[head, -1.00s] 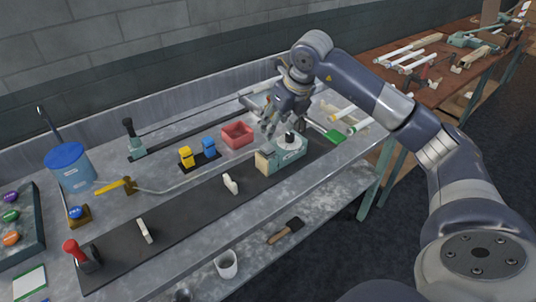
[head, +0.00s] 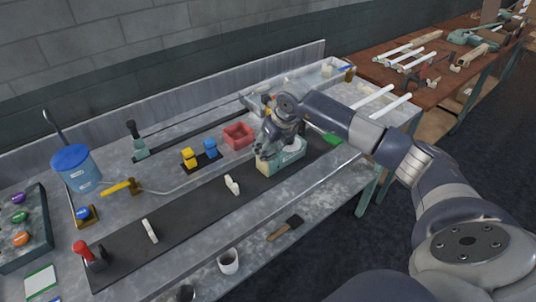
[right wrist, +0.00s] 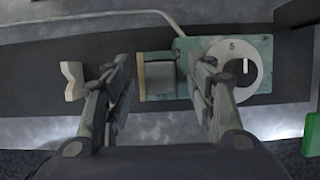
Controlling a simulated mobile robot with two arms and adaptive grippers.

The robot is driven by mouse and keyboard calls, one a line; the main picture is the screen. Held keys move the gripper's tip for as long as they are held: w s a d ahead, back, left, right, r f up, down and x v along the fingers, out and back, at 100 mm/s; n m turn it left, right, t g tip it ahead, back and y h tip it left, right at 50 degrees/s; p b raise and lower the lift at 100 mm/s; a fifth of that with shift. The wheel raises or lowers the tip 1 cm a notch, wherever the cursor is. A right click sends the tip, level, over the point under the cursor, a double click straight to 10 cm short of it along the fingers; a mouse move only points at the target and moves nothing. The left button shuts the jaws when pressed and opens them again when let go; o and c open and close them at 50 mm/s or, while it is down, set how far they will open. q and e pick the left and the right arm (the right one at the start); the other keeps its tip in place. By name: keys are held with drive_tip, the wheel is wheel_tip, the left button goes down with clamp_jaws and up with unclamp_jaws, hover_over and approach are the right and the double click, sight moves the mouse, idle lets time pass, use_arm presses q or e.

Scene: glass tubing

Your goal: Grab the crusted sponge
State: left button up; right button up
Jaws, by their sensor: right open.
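No object shows clearly as a crusted sponge. A tan, brown-faced block (head: 262,164) sits against the left end of a teal device (head: 291,157) on the dark strip; I cannot tell whether it is the sponge. In the right wrist view the block (right wrist: 160,75) lies between my open right gripper's fingers (right wrist: 163,66), with no visible hold on it. The teal device (right wrist: 223,50) has a white dial and partly lies behind the right finger. In the head view my right gripper (head: 267,152) is low over the block and hides part of the device. My left gripper is out of view.
A red tray (head: 239,134), yellow and blue items, and a hammer (head: 122,187) lie behind. A green-handled tool (head: 331,139) is right of the device. A brush (head: 286,228) and white cup (head: 228,261) are in front.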

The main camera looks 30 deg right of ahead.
drive_tip(key=c, duration=1)
drive_tip(key=shift+o, duration=0.2)
